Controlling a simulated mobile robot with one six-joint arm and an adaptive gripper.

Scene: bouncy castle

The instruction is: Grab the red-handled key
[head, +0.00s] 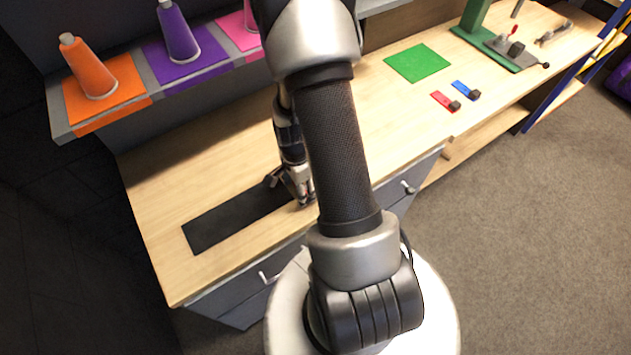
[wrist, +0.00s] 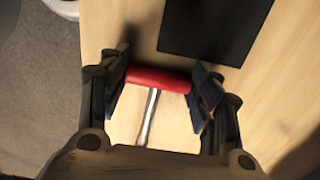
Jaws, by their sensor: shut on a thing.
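The red-handled key (wrist: 158,79) shows in the wrist view as a red bar handle with a silver shaft running from its middle toward my palm. My gripper (wrist: 163,82) is shut on the ends of the red handle, one finger at each end. In the head view my gripper (head: 303,192) is low at the worktop's front edge, by the right end of a dark mat. The key cannot be made out there, and my arm covers part of that area.
The dark mat (head: 225,222) lies on the wooden worktop (head: 165,175). A green square (head: 418,62), a red piece (head: 441,101) and a blue piece (head: 462,88) with black ends lie to the right. Orange (head: 92,72) and purple (head: 177,35) cones stand on a raised shelf behind.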

